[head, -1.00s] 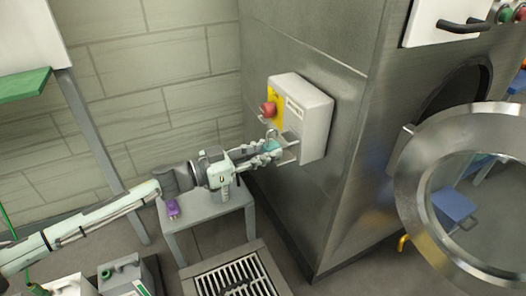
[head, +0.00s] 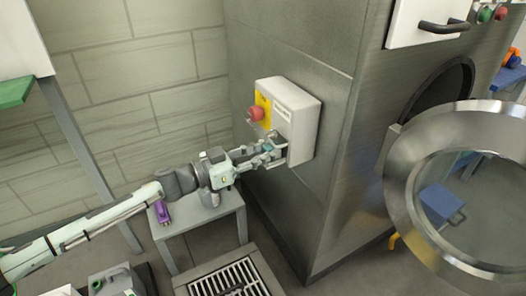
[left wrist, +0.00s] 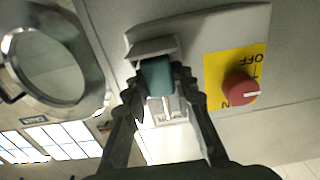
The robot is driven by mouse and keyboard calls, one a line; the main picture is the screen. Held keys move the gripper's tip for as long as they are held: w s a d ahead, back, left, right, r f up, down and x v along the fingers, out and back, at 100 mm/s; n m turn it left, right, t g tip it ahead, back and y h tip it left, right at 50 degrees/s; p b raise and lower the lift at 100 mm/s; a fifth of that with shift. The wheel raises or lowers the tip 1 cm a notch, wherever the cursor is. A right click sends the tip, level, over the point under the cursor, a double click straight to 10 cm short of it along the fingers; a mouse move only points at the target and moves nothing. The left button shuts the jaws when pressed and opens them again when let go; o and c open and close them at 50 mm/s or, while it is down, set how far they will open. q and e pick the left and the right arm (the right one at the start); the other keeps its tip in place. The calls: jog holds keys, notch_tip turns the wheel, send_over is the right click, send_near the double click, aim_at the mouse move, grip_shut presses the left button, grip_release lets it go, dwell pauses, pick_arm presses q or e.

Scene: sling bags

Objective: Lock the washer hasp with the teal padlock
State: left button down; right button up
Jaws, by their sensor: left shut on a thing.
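The teal padlock (left wrist: 156,74) is between the fingers of my left gripper (left wrist: 158,84), which is shut on it. In the head view my left gripper (head: 272,152) is at the front of the grey switch box, below the red knob (head: 256,113). A grey metal bracket (left wrist: 150,47), which looks like part of the hasp, is right against the padlock in the left wrist view. A pale metal bar shows past the padlock; I cannot tell whether the shackle passes through the hasp. My right gripper is not in view.
The switch box (head: 297,108) is mounted on the washer's steel side. A yellow label (left wrist: 226,78) surrounds the knob. The washer's round door (head: 403,190) hangs open at the right. A small grey table (head: 222,214) with a purple item (head: 162,212) stands below my left arm.

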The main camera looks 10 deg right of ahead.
pick_arm(q)
jog(key=shift+f, duration=0.1)
dwell(0.6)
jog(key=c, duration=0.5)
grip_release()
jog(key=shift+c, duration=0.2)
jog(key=v, duration=0.7)
dwell(0.6)
jog(key=shift+x, duration=3.15)
jog(key=shift+a, duration=0.1)
